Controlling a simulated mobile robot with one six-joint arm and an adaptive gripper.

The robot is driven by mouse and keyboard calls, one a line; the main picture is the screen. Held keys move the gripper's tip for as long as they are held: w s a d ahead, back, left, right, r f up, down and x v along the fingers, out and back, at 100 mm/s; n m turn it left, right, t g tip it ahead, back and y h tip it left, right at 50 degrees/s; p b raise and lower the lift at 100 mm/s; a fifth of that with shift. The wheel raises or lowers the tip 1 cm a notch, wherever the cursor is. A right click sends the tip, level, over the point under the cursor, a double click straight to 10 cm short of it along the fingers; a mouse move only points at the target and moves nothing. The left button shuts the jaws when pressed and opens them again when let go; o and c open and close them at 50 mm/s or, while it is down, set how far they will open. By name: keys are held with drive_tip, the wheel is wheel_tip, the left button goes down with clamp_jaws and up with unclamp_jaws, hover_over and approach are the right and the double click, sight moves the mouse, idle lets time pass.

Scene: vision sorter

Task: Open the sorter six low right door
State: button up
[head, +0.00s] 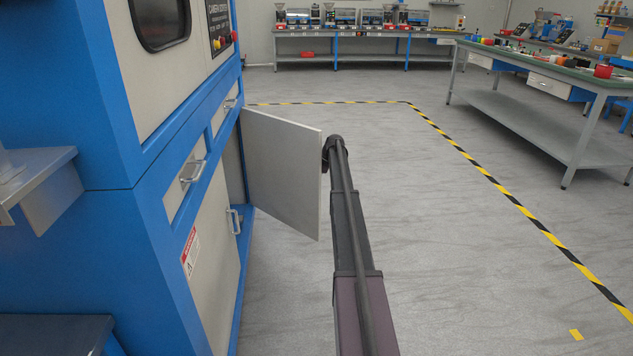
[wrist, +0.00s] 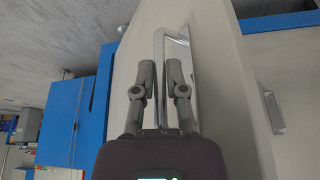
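The low right door (head: 283,172) of the blue sorter stands swung well out from the cabinet in the head view, a pale flat panel. Its free edge is close to the end of my arm. My gripper is hidden behind the door in that view. In the wrist view my gripper (wrist: 160,75) has one finger on each side of a metal bar handle (wrist: 159,42) on the pale door face, and seems closed on it.
The low left door (head: 213,262) with its handle (head: 233,221) is shut beside the opening. Drawers with handles (head: 193,171) sit above. A workbench (head: 540,115) stands at right, and another bench is at the back. The grey floor between is clear, with yellow-black tape (head: 470,163).

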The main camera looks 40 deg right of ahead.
drive_tip(key=o, duration=0.3)
drive_tip(key=shift+s+d, duration=0.1)
drive_tip(key=shift+s, duration=0.1)
drive_tip(key=shift+o, duration=0.5)
drive_tip(key=shift+w, duration=0.2)
